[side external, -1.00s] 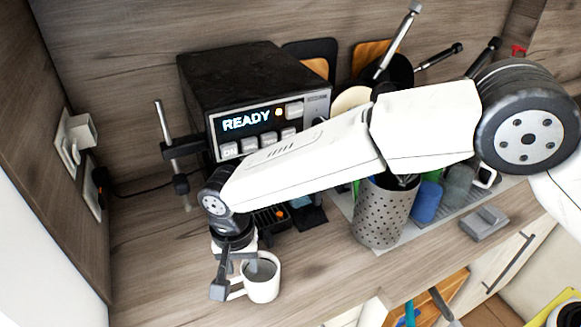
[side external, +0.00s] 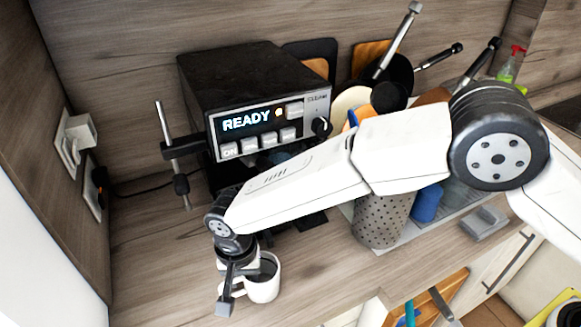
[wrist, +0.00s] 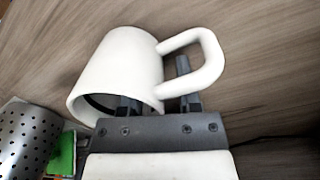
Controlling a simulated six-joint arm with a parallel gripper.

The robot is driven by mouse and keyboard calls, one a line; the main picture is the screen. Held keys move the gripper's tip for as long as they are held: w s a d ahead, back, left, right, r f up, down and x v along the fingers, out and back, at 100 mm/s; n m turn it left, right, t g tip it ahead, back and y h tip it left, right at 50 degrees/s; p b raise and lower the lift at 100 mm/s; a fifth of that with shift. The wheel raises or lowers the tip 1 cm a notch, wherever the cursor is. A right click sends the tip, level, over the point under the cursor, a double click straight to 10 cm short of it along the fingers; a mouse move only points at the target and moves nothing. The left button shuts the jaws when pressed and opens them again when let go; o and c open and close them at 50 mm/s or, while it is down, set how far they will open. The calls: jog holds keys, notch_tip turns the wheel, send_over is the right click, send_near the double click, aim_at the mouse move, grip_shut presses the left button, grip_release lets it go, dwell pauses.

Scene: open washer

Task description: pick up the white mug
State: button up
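The white mug (side external: 265,288) stands upright on the wooden worktop in front of the coffee machine, its handle toward the left in the side view. My gripper (side external: 240,287) is down at the mug's handle side, pointing downward. In the wrist view the mug (wrist: 115,65) fills the upper middle with its handle at the right. My gripper's fingers (wrist: 158,95) are apart there, one at the mug's mouth, the other by the handle, with the mug's wall between them. Whether either finger touches the mug cannot be told.
The black coffee machine (side external: 255,90) with a READY display stands behind my gripper. A perforated metal holder (side external: 381,218) stands to the right of the mug, before pans and boards. The worktop (side external: 165,270) left of the mug is clear.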

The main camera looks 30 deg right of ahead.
grip_shut()
dwell(1.2)
